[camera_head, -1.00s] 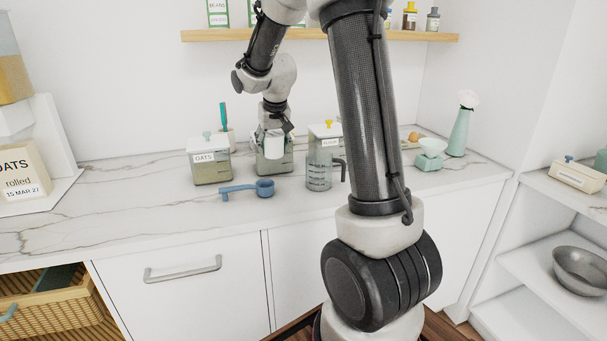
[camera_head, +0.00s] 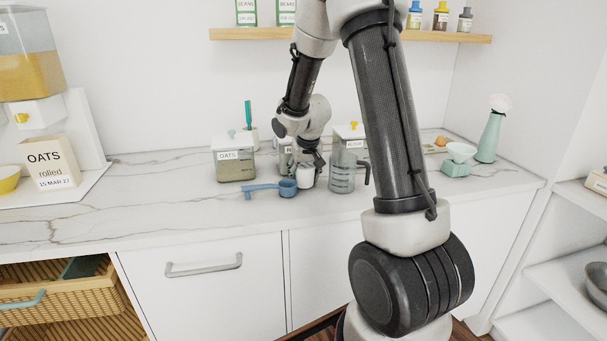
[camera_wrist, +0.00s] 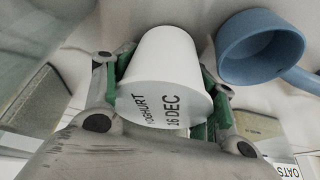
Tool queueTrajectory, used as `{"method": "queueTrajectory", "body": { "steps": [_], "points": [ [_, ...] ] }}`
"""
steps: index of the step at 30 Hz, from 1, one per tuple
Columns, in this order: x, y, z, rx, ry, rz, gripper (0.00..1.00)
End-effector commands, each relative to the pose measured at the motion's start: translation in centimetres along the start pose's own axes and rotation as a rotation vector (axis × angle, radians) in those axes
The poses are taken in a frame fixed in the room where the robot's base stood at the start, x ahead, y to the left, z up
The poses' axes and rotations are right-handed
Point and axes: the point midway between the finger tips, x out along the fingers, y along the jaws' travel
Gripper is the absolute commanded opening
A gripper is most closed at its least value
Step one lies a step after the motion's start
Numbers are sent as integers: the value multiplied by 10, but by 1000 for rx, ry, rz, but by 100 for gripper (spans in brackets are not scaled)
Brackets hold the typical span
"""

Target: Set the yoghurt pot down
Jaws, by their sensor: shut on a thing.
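The white yoghurt pot (camera_head: 305,178) is held low over the marble counter, between a blue scoop (camera_head: 288,188) and a clear measuring jug (camera_head: 343,175). In the wrist view the pot (camera_wrist: 170,65) shows large, with "YOGHURT" and "16 DEC" on it. My gripper (camera_wrist: 165,85) is shut on it, with green-padded fingers on either side. In the head view my gripper (camera_head: 308,160) comes down on the pot from above. I cannot tell whether the pot's base touches the counter.
An oats canister (camera_head: 235,165) and other canisters stand behind. The blue scoop (camera_wrist: 260,48) is close beside the pot in the wrist view. The counter's left front (camera_head: 150,205) is clear. A mint vase (camera_head: 489,140) and a small scale (camera_head: 457,162) are at the right.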

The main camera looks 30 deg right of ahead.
Motion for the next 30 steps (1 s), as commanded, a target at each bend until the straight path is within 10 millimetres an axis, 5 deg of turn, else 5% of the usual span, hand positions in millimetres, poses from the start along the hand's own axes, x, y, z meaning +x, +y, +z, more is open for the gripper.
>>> {"method": "queueTrajectory", "body": {
  "steps": [4,5,9,21,30],
  "points": [
    [2,0,1,-1,-1,1,28],
    [2,0,1,-1,-1,1,57],
    [2,0,1,0,0,1,79],
    [-3,0,-1,0,2,0,79],
    [-64,-1,-2,0,6,-1,79]
  ]
}}
